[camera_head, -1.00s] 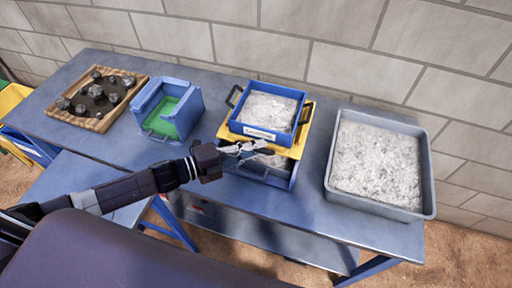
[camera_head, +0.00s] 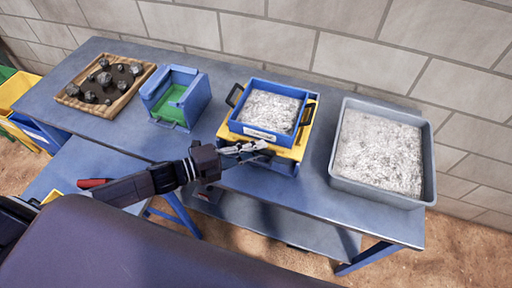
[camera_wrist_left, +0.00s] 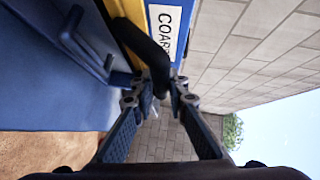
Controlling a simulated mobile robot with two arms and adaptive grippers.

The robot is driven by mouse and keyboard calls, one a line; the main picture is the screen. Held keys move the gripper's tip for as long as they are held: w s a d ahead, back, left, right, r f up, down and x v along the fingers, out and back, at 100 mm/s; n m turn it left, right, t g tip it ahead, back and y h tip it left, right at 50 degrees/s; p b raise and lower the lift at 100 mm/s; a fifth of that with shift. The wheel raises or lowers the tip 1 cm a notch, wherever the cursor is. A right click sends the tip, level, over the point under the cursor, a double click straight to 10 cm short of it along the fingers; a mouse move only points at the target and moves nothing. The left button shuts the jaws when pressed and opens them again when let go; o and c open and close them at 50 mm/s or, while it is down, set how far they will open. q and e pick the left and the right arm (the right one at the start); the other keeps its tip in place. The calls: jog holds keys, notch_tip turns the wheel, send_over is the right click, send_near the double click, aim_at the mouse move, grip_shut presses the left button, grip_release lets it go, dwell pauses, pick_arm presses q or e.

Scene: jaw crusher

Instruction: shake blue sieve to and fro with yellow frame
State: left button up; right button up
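The blue sieve (camera_head: 270,110), full of pale gravel, sits on the yellow frame (camera_head: 295,152) in the middle of the table. It has dark handles at its sides and a white front label, partly readable in the left wrist view (camera_wrist_left: 165,25). A blue box (camera_head: 275,168) is under the frame, mostly hidden. My left gripper (camera_head: 250,149) is at the frame's front edge. In the left wrist view its fingers (camera_wrist_left: 163,84) close around a dark bar-like handle (camera_wrist_left: 145,42) beside the yellow frame. My right gripper is not in view.
A grey tray (camera_head: 432,170) of pale gravel stands to the right. A blue box with green inside (camera_head: 177,97) and a wooden tray (camera_head: 140,82) of dark rocks stand to the left. A brick wall (camera_head: 360,55) is behind the table.

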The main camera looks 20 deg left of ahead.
pick_arm(q)
jog(key=o, duration=0.4)
jog(key=shift+s, duration=0.1)
jog(key=shift+c, duration=0.2)
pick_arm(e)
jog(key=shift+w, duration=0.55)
pick_arm(q)
jog(key=v, duration=1.2)
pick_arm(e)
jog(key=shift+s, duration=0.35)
